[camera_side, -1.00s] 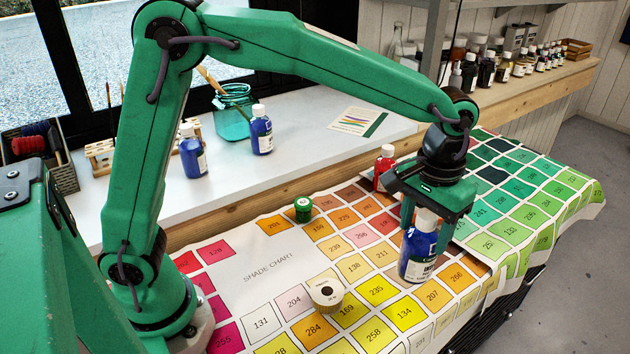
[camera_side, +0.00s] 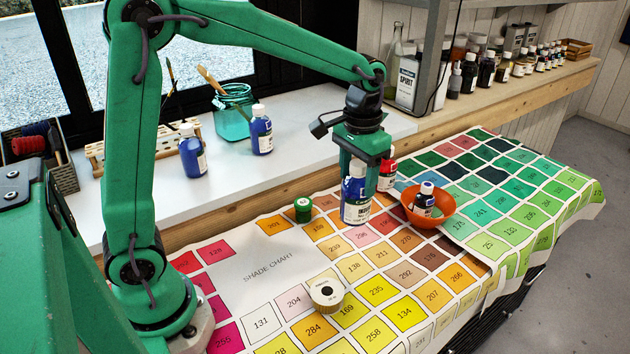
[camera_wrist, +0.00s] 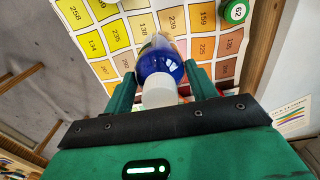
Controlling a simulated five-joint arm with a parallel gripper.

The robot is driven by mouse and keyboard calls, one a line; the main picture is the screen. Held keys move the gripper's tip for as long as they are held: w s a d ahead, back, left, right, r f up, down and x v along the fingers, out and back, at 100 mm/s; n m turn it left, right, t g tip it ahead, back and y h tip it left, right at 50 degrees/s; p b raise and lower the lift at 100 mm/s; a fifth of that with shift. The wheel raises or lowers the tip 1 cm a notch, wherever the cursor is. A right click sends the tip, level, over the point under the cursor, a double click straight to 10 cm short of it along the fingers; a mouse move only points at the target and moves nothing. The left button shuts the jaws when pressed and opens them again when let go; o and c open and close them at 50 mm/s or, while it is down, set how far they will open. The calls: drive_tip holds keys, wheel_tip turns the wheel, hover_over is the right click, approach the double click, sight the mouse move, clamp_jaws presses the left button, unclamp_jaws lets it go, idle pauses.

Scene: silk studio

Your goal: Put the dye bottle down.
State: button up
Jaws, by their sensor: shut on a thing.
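My gripper (camera_side: 362,178) is shut on a blue dye bottle (camera_side: 354,212) with a white label, held upright. The bottle is over the shade chart (camera_side: 270,262), near the chart's back edge. I cannot tell whether its base touches the chart. In the wrist view, its white cap (camera_wrist: 159,91) and blue shoulder (camera_wrist: 160,56) show between the two fingers (camera_wrist: 161,84). The gripper hides part of the bottle in the side view.
A red bottle (camera_side: 386,172) stands close behind at right. An orange bowl (camera_side: 446,212) holding a small dark blue bottle (camera_side: 426,196) is to the right. A green jar (camera_side: 303,208) is left; a cream-coloured tub (camera_side: 325,298) is in front. Bare chart lies between tub and bowl.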

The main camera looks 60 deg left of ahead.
drive_tip(key=shift+s+a, duration=0.2)
drive_tip(key=shift+a, duration=0.7)
drive_tip(key=shift+s+a, duration=0.2)
drive_tip(key=shift+a, duration=0.7)
drive_tip(key=shift+d, duration=0.1)
drive_tip(key=s+d, duration=0.1)
drive_tip(key=d, duration=0.9)
drive_tip(key=shift+s, duration=0.2)
drive_tip(key=shift+a, duration=0.1)
drive_tip(key=w+a+f, duration=0.6)
drive_tip(key=a+f, duration=0.4)
drive_tip(key=shift+f, duration=0.4)
drive_tip(key=shift+f, duration=0.1)
drive_tip(key=o, duration=1.5)
